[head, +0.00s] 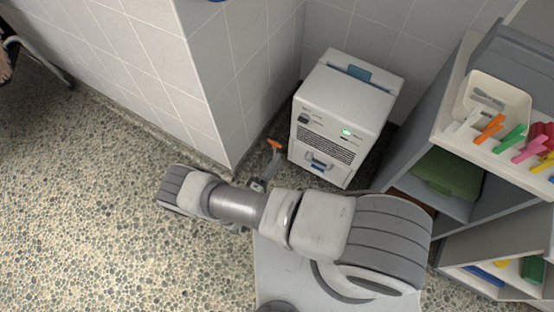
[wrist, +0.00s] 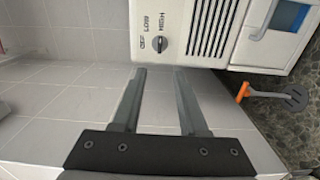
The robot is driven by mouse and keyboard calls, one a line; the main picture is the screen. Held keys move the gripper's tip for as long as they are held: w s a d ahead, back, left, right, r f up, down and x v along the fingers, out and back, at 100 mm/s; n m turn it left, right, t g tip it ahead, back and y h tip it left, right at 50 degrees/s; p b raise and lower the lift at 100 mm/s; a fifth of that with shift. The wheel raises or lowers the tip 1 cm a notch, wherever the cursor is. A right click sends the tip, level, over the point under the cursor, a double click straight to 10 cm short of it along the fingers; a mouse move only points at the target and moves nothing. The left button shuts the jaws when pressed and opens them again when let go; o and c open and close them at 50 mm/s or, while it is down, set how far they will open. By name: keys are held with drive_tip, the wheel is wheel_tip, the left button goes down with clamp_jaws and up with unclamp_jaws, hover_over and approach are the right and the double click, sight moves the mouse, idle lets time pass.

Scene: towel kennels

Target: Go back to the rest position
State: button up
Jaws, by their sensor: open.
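My gripper (wrist: 161,72) is open in the wrist view, with its two grey fingers parallel and apart. Nothing is between them; pale wall tiles show through the gap. The fingertips appear just short of the white appliance (wrist: 205,30) in the picture, near its LOW/HIGH dial (wrist: 161,43); I cannot tell if they touch. In the head view my arm lies bent across the lower middle, and it mostly hides the gripper.
The white appliance (head: 345,115) stands in the wall corner. An orange-handled tool (head: 274,145) is beside it. A grey shelf unit (head: 470,215) at the right bears a cream bin (head: 490,95) and several coloured pegs. Pebbled floor (head: 80,220) is clear at the left.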

idle(0.4)
drive_tip(key=w+d+r+m+g, duration=0.2)
drive_tip(key=r+m+g, duration=0.4)
drive_tip(key=r, duration=0.9)
drive_tip(key=w+d+r+m+g, duration=0.25)
drive_tip(key=r+g, duration=0.55)
drive_tip(key=r, duration=0.8)
drive_tip(key=s+d+r+m+t+y, duration=0.1)
drive_tip(key=s+d+r+t+y, duration=0.3)
drive_tip(key=s+r, duration=0.6)
drive_tip(key=s+d+r+m+t+y, duration=0.15)
drive_tip(key=s+r+y, duration=0.5)
drive_tip(key=r, duration=0.75)
wheel_tip(320, 180, up, 18)
drive_tip(key=p, duration=1.8)
drive_tip(key=shift+d+f, duration=0.15)
drive_tip(key=shift+d, duration=0.2)
